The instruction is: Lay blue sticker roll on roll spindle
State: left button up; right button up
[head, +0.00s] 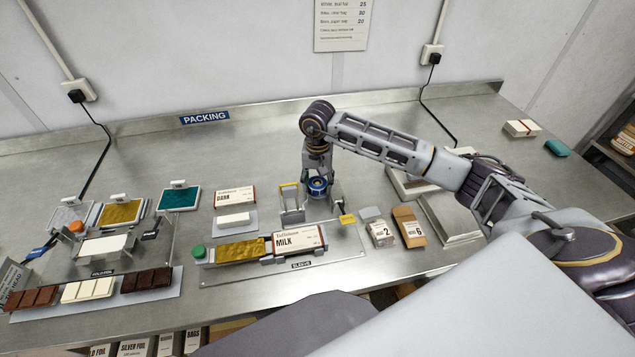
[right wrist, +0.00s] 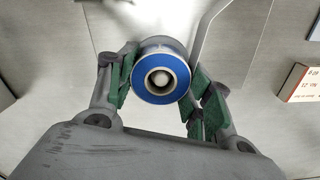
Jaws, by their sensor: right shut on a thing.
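The blue sticker roll (head: 317,187) is at my right gripper (head: 317,180), above the back of the sleeve station. In the right wrist view the roll (right wrist: 141,84) sits between the green finger pads of my right gripper (right wrist: 160,85), which is shut on it. A pale round end shows inside the roll's core; it looks like the tip of the roll spindle (right wrist: 160,77). How far the roll sits down on it cannot be told. In the head view the gripper and roll hide the spindle. My left gripper is not in view.
The sleeve station (head: 215,275) holds a gold bar and a MILK sleeve (head: 299,240). A yellow-topped bracket (head: 290,203) stands just left of the roll. Two cartons (head: 409,227) stand to the right. Chocolate bars (head: 88,289) lie front left. The bench behind is mostly clear.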

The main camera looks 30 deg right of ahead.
jog(key=shift+f+b, duration=0.1)
jog(key=shift+b, duration=0.25)
dwell(0.8)
dwell(0.4)
jog(key=o, duration=1.1)
jog(key=shift+r, duration=6)
jog(key=shift+s+f, duration=0.1)
